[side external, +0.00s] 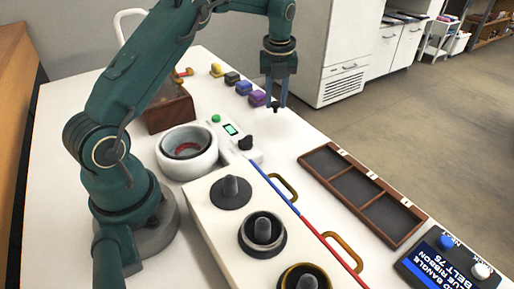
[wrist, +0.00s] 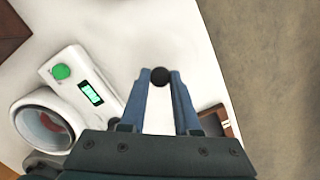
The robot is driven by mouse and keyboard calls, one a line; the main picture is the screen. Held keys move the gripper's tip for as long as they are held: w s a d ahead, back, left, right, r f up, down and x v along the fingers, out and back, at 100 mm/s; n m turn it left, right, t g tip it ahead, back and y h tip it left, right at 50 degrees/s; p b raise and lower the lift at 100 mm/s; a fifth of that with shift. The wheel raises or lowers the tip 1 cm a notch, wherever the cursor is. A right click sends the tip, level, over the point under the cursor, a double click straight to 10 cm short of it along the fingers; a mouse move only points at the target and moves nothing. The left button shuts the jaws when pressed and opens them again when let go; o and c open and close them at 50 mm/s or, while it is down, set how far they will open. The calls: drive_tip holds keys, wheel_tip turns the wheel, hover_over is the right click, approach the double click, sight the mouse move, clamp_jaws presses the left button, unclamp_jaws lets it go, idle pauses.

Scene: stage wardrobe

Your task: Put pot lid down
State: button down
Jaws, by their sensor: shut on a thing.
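My gripper (side external: 275,104) hangs over the far part of the white table, right of the coloured blocks. In the wrist view its fingers (wrist: 160,78) are shut on a small dark round knob (wrist: 160,75), which I take for the pot lid's. The lid's disc cannot be made out in either view. The white round pot (side external: 163,158) stands open near my base, with something red inside. In the wrist view the pot (wrist: 20,118) is at the lower left, well apart from the fingers.
Beside the pot is a white control unit (side external: 239,144) with a green button, display and dark knob. A wooden three-compartment tray (side external: 405,234) lies right. A white box (side external: 205,218) with pegs stands in front. Coloured blocks (side external: 232,78) are behind.

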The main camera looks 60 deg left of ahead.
sight(276, 104)
drive_tip(key=shift+f, duration=1.85)
drive_tip(key=shift+f, duration=0.15)
drive_tip(key=c, duration=0.6)
unclamp_jaws()
drive_tip(key=shift+c, duration=0.2)
